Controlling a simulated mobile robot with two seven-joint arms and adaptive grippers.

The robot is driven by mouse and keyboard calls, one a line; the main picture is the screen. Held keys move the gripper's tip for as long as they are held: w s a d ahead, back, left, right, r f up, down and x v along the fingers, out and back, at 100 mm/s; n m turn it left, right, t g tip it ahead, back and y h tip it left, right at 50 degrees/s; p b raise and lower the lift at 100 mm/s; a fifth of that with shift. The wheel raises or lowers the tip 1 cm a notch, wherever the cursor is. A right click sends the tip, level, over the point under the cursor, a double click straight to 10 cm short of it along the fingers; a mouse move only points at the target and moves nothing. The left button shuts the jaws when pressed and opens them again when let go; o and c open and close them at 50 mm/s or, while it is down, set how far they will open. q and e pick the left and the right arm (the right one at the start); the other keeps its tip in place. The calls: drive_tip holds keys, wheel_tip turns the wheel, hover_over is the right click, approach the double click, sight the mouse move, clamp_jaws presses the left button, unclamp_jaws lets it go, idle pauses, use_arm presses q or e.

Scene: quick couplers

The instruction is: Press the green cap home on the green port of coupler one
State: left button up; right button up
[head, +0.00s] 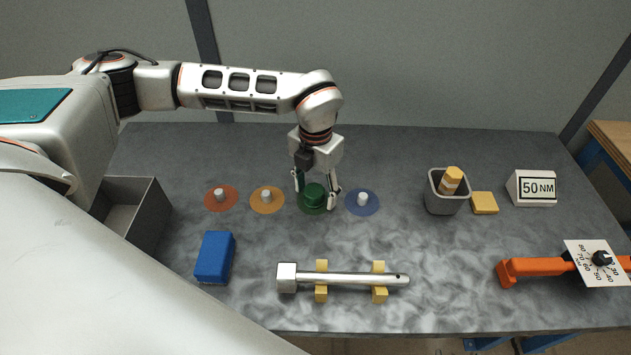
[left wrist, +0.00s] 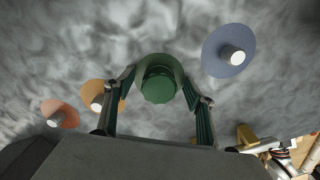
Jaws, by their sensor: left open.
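The green cap (head: 314,193) sits upright over the green disc (head: 304,210) of the green port on the grey table. In the left wrist view the cap (left wrist: 159,86) hides the port's stub, so I cannot tell how deep it sits. My left gripper (head: 316,198) points down over it, open, with one finger on each side. In the left wrist view the gripper's fingertips (left wrist: 158,84) look apart from the cap. My right gripper is not in view.
Bare white stubs stand on a red disc (head: 229,203), an orange disc (head: 266,208) and a blue disc (head: 373,207). A blue block (head: 214,257), a metal bar (head: 340,279) on yellow blocks and an orange-handled tool (head: 535,267) lie in front. A grey cup (head: 445,203) stands right.

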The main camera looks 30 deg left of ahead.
sight(315, 189)
use_arm(q)
drive_tip(key=shift+f, duration=0.15)
drive_tip(key=c, duration=1.2)
drive_tip(key=o, duration=0.3)
drive_tip(key=c, duration=0.4)
drive_tip(key=shift+r, duration=0.2)
drive_tip(key=shift+r+p, duration=1.05)
drive_tip(key=shift+r, duration=0.2)
drive_tip(key=shift+r+p, duration=0.4)
drive_tip(key=shift+r, duration=0.25)
